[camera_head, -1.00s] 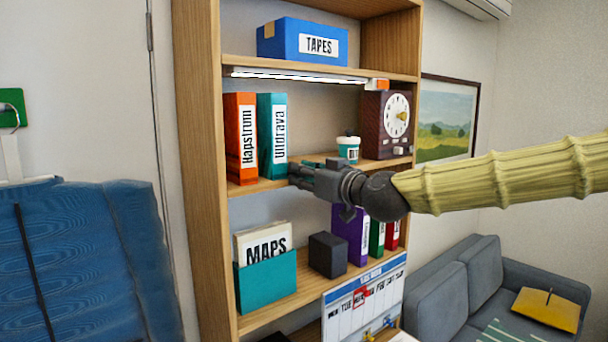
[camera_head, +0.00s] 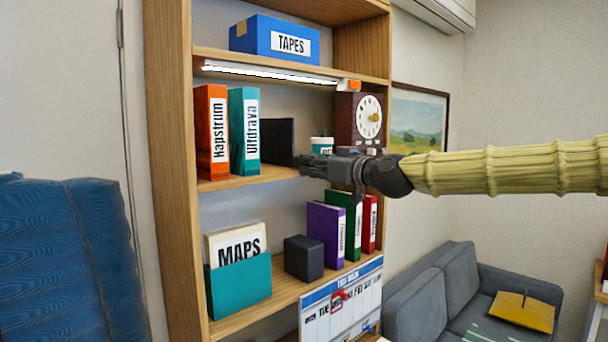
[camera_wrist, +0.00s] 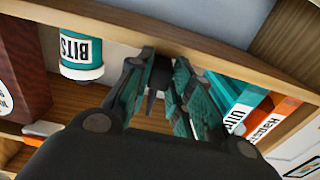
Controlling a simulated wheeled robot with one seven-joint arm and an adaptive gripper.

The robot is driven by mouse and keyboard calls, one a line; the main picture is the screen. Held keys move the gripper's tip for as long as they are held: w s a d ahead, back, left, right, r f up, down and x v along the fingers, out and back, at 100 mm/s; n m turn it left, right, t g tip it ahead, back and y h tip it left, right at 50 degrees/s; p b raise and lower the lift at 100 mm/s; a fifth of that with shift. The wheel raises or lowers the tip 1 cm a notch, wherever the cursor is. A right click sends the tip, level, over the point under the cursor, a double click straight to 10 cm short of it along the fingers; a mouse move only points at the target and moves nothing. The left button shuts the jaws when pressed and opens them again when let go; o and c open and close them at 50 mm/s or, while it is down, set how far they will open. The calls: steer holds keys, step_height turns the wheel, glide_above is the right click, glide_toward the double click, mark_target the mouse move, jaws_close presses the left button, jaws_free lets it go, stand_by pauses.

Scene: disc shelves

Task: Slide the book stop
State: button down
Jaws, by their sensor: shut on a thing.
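The book stop (camera_head: 278,140) is a dark upright plate on the middle shelf, just right of the teal Undrava binder (camera_head: 244,130). My gripper (camera_head: 305,165) is at the plate's lower right, near the shelf's front edge. In the wrist view, my gripper (camera_wrist: 158,85) is shut on a dark part of the book stop (camera_wrist: 160,75), with the fingers on either side. Most of the held part is hidden by the fingers. An orange Hapstrum binder (camera_head: 211,135) stands left of the teal one.
A BITS jar (camera_wrist: 82,45) stands on the shelf close to my gripper, with a dial clock (camera_head: 360,122) right of it. Below are a dark box (camera_head: 304,258) and purple (camera_head: 326,232), green and red binders. A light strip (camera_head: 270,73) runs under the shelf above.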

steer(key=c, duration=1.3)
jaws_free()
steer(key=v, duration=1.2)
steer(key=shift+d, duration=0.1)
